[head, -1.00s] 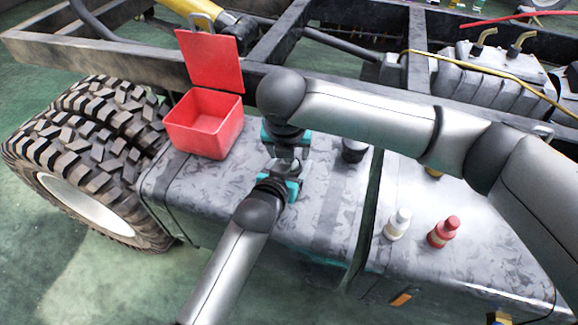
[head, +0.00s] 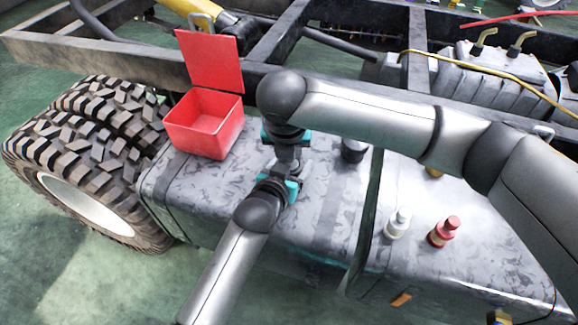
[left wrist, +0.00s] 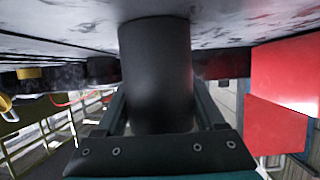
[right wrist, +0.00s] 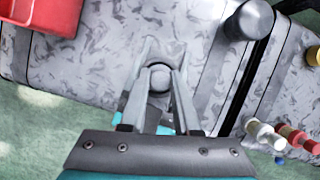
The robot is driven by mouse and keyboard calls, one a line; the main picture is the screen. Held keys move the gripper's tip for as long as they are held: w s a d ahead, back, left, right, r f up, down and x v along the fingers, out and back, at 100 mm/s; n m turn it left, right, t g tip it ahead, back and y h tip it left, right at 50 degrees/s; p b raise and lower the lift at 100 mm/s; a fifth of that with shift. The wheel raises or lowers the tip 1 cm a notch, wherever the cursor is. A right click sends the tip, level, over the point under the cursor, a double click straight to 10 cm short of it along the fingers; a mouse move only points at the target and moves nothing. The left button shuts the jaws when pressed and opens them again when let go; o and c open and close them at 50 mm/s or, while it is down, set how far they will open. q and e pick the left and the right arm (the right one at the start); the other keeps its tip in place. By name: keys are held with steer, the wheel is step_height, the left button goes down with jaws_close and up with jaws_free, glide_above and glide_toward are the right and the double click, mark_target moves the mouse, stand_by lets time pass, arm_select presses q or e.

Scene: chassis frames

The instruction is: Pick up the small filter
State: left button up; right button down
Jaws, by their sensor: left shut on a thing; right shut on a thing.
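The small filter is a dark grey cylinder (left wrist: 157,75), upright over the grey tank (head: 330,215). It fills the space between the fingers of my left gripper (left wrist: 160,125), which is shut on it from the near side. In the right wrist view its round top (right wrist: 160,78) sits between the fingertips of my right gripper (right wrist: 158,75), which is shut on it from above. In the head view both grippers meet at one spot over the tank, and the filter is largely hidden by them. I cannot tell whether its base touches the tank.
An open red box (head: 205,125) stands left of the grippers. Another dark cylinder (right wrist: 250,20) stands to their right. A white bottle (head: 398,222) and a red bottle (head: 443,231) stand on the right tank section. A frame rail (head: 345,95) runs behind; a tyre (head: 90,135) is left.

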stand_by(0.8)
arm_select(q)
steer(key=o, duration=1.6)
steer(key=shift+c, duration=0.2)
arm_select(e)
step_height(320, 180, up, 10)
arm_select(q)
steer(key=shift+s, duration=0.1)
